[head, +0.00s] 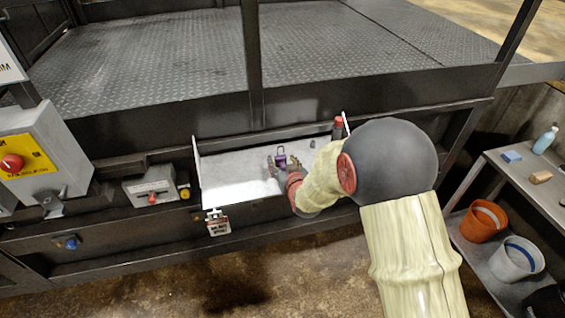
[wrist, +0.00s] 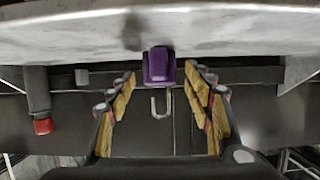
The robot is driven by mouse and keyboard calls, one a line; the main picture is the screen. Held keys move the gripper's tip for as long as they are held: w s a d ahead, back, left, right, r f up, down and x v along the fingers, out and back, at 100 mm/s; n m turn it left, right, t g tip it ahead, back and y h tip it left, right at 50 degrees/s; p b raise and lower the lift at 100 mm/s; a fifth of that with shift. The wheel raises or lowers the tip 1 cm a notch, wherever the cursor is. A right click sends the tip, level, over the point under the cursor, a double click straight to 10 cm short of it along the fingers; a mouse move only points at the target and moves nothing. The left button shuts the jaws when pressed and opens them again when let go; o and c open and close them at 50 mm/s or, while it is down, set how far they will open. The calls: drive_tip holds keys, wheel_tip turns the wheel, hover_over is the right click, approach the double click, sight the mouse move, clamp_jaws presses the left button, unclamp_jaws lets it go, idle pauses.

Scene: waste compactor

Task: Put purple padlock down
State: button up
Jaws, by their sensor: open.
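The purple padlock (head: 281,157) is on the light metal shelf (head: 225,185) in the head view, upright with its shackle up. The wrist view shows the padlock body (wrist: 158,68) against the shelf surface (wrist: 60,32), with its grey shackle pointing down in that picture. My gripper (head: 283,166) is at the padlock. In the wrist view, my gripper (wrist: 160,85) has its two yellow-padded fingers spread to either side of the padlock, with a visible gap on each side. The fingers are open and hold nothing.
A dark cylinder with a red top (head: 338,128) stands at the shelf's right end. A red-handled switch box (head: 152,187) is to the left. A side table (head: 530,178) with a bottle and blocks is at right.

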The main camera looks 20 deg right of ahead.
drive_tip(key=shift+r, duration=0.1)
drive_tip(key=shift+s+r, duration=0.15)
drive_tip(key=s+r+g, duration=0.2)
drive_tip(key=s+r, duration=0.4)
drive_tip(key=s, duration=0.7)
drive_tip(key=s+r+g, duration=0.3)
drive_tip(key=s+r, duration=0.3)
drive_tip(key=s, duration=0.7)
drive_tip(key=s+r+g+p, duration=0.1)
drive_tip(key=s+r+g, duration=0.2)
drive_tip(key=s+r, duration=0.4)
drive_tip(key=s, duration=0.6)
drive_tip(key=shift+s+a, duration=0.15)
drive_tip(key=shift+s, duration=0.15)
